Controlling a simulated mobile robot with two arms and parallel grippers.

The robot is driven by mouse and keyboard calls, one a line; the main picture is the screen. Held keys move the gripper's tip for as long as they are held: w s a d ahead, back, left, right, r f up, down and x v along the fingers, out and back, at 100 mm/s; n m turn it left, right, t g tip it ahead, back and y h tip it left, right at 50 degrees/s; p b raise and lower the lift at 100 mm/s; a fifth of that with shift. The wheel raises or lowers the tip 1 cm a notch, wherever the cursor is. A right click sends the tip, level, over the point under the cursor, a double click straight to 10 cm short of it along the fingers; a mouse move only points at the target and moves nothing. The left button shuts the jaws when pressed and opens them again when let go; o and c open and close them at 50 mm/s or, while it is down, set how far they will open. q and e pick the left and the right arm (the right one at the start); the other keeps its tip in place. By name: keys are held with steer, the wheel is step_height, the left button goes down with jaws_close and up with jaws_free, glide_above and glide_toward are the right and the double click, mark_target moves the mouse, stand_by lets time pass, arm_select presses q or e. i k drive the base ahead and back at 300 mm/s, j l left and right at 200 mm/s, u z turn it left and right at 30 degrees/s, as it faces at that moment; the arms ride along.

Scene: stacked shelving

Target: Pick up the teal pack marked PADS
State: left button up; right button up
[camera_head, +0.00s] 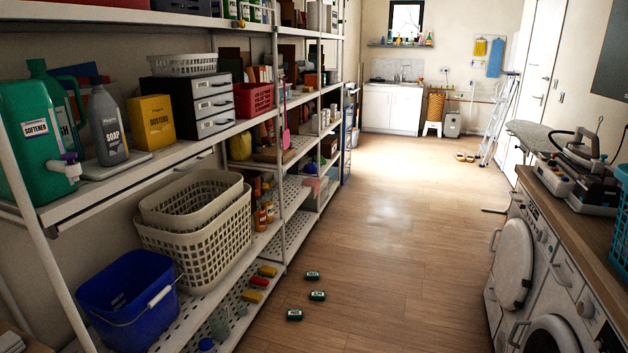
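Three small teal packs with pale labels lie on the wooden floor beside the shelving. The nearest teal pack (294,314) is lowest in the picture. A middle teal pack (317,295) lies a little beyond it to the right, and the far teal pack (312,275) lies beyond that. The packs are apart from one another. Their label words are too small for me to tell surely which one reads PADS. Neither of my grippers shows in this view.
Metal shelving (273,243) runs along the left, with a blue bucket (128,297) and cream baskets (203,242) low down. A washing machine (520,262) stands on the right. The wooden floor (390,240) between them is clear back to the white cabinet (391,108).

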mark_target(292, 314)
steer(key=i, duration=1.05)
steer(key=i+l+u, duration=0.1)
steer(key=i, duration=0.95)
